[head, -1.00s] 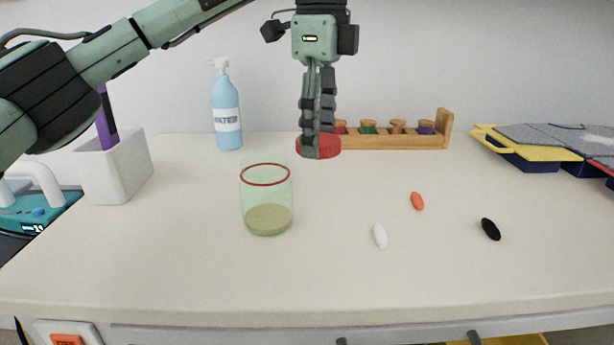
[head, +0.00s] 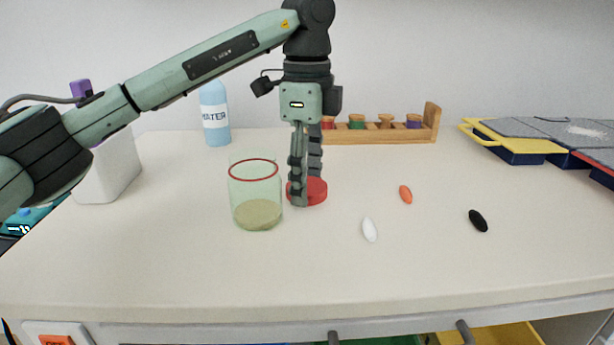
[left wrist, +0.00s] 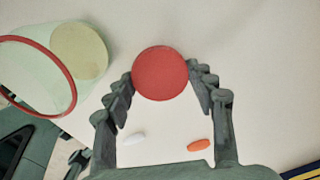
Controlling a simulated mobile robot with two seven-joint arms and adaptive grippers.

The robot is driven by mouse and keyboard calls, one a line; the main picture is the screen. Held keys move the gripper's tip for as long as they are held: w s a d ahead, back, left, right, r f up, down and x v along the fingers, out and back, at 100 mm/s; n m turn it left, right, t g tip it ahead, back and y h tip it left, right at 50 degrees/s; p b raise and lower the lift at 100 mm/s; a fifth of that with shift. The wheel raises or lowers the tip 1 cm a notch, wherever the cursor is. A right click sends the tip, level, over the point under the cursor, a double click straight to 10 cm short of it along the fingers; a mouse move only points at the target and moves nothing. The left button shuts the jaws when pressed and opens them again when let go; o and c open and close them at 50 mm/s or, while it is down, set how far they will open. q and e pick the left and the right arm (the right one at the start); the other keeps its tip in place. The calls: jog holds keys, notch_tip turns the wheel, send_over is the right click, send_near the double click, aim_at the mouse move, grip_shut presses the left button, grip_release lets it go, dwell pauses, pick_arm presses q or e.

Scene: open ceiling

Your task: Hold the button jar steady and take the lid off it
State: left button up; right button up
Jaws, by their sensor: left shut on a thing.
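The button jar (head: 256,195) is clear greenish glass with a red rim and a tan bottom. It stands upright and uncovered on the table, and also shows at upper left in the left wrist view (left wrist: 80,52). The red round lid (head: 317,190) is right of the jar, apart from it. My left gripper (head: 306,194) points down and is shut on the lid, which is at or just above the tabletop; I cannot tell if it touches. In the left wrist view the lid (left wrist: 160,73) sits between the two fingertips. My right gripper is not in view.
White (head: 369,229), orange (head: 405,194) and black (head: 478,220) oval pieces lie to the right. A blue water bottle (head: 215,115), a wooden rack (head: 375,136) and a yellow-edged grey-topped item (head: 520,148) stand behind. The front middle of the table is clear.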

pick_arm(q)
jog(key=o, duration=1.3)
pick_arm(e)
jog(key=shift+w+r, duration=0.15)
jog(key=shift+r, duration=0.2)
